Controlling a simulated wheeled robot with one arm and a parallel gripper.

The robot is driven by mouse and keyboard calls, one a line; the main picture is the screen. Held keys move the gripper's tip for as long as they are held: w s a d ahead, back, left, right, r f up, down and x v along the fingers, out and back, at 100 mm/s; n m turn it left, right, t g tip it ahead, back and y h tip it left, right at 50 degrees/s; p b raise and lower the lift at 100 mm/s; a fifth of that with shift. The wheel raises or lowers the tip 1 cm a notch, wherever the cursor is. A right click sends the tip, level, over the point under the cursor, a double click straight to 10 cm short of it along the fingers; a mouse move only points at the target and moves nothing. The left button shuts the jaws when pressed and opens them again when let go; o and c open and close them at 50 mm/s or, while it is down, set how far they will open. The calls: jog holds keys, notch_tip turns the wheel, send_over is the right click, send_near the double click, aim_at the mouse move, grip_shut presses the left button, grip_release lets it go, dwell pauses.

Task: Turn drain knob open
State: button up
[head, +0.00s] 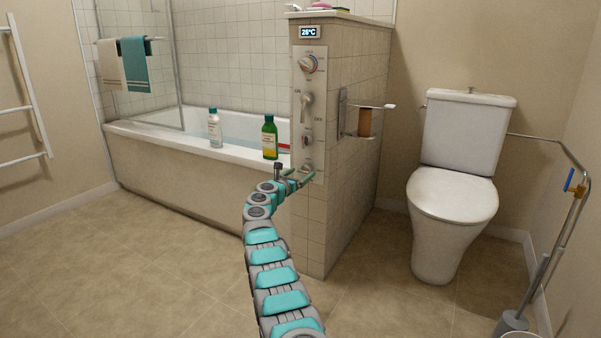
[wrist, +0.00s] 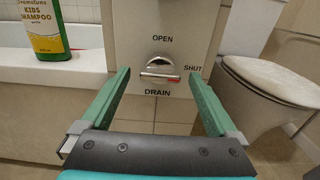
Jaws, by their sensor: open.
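The drain knob (wrist: 160,69) is a silver knob on the metal control panel, with OPEN printed above it, SHUT to its right and DRAIN below. A small red mark shows at its right side, toward SHUT. In the head view the knob (head: 307,168) is at the bottom of the panel (head: 311,75), partly hard to see near my gripper. My gripper (wrist: 160,98) is open, its two green fingers on either side of the knob in the picture, with nothing between them. It also shows in the head view (head: 303,180), close to the panel's lower end.
Other knobs and a lever (head: 306,103) are higher on the panel. A green shampoo bottle (wrist: 32,28) and a white bottle (head: 215,128) stand on the bathtub rim (head: 180,143). A toilet (head: 453,195) is at the right. The floor in front is clear.

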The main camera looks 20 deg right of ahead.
jog(key=shift+d+f, duration=0.1)
dwell(0.3)
jog(key=c, duration=1.4)
